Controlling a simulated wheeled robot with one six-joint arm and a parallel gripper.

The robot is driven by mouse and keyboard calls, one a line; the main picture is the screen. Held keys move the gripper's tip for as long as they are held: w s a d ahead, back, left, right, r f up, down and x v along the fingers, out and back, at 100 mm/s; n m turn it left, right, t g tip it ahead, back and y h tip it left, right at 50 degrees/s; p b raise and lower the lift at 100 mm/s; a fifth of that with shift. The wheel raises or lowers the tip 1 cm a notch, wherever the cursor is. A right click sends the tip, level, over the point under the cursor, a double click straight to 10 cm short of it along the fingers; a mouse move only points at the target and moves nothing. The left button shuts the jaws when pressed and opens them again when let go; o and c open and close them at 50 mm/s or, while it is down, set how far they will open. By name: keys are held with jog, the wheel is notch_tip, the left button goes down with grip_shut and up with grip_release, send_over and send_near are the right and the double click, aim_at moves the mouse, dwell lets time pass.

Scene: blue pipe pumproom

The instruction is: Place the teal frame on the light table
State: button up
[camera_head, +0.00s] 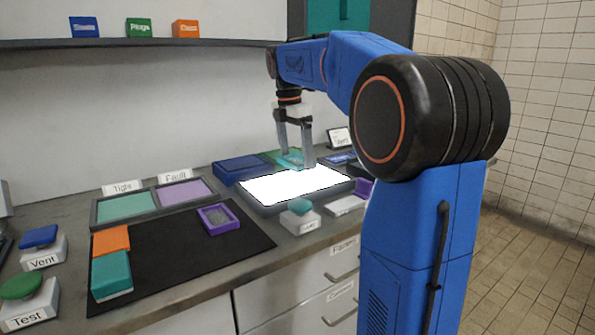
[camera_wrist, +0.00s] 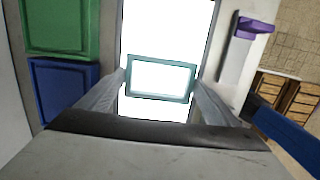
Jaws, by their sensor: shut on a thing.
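The teal frame (camera_wrist: 161,61) is a small rectangular frame with an open middle, seen in the wrist view between my fingertips. My gripper (camera_head: 295,165) is shut on it; the gripper also shows in the wrist view (camera_wrist: 160,82). In the head view the teal frame (camera_head: 290,160) is partly hidden by the fingers. The light table (camera_head: 262,208) is a dark-edged box with a glowing white top. The frame is over the back part of that top in the head view. I cannot tell whether it touches the surface.
Blue (camera_head: 240,168) and green (camera_wrist: 58,28) trays lie beside the light table. A purple frame (camera_head: 218,218) lies on the black mat (camera_head: 190,262), with orange (camera_head: 111,240) and teal (camera_head: 111,273) blocks. A teal-topped button box (camera_head: 301,218) stands at the light table's front.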

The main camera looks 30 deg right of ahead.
aim_at(295, 181)
jog(key=shift+f, duration=2.45)
jog(key=shift+f, duration=0.1)
jog(key=o, duration=1)
jog(key=r, duration=0.4)
jog(key=a+r, duration=0.1)
jog(key=r, duration=0.7)
jog(key=shift+a, duration=0.3)
jog(key=shift+s, duration=0.1)
